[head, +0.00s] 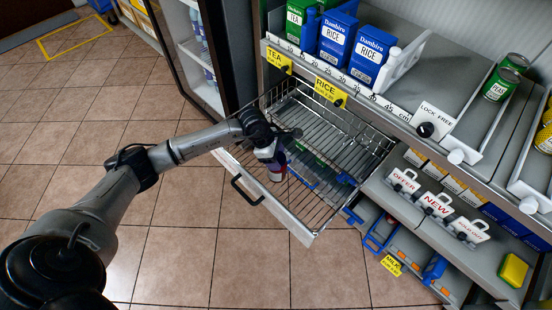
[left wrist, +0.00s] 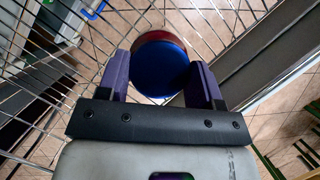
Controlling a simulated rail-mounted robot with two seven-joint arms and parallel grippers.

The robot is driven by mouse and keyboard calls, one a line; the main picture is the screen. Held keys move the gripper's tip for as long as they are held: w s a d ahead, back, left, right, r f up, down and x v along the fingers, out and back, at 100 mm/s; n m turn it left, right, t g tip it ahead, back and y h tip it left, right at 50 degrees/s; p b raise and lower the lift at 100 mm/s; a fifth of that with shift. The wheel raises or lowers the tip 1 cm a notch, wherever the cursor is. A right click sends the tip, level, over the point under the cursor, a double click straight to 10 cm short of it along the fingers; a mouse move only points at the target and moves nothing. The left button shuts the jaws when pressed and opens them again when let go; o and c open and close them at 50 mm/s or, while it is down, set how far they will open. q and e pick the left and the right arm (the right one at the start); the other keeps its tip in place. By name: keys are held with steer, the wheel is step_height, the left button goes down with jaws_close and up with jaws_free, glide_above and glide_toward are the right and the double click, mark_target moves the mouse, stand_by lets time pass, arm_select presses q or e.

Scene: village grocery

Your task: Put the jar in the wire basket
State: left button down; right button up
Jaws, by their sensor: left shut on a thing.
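The jar (head: 277,174) has a blue and red body with a pale end, and shows as a blue disc with a red rim in the left wrist view (left wrist: 160,68). My left gripper (head: 270,156) is shut on the jar, with one finger on each side. The wire basket (head: 291,222) is a pulled-out wire drawer with a pale front panel and a black handle. The jar hangs over the basket's front left part, close behind the front panel. I cannot tell whether it touches the wires. My right gripper is not in view.
Blue rice boxes (head: 338,40) and a green tea box (head: 297,20) stand on the shelf above the basket. Green cans (head: 501,84) stand at the right. Sign holders (head: 436,205) stand on the lower shelf. The tiled floor left of the basket is clear.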

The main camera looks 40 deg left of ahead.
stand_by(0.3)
arm_select(q)
steer(key=shift+c, duration=1.4)
jaws_free()
steer(key=shift+f, duration=0.15)
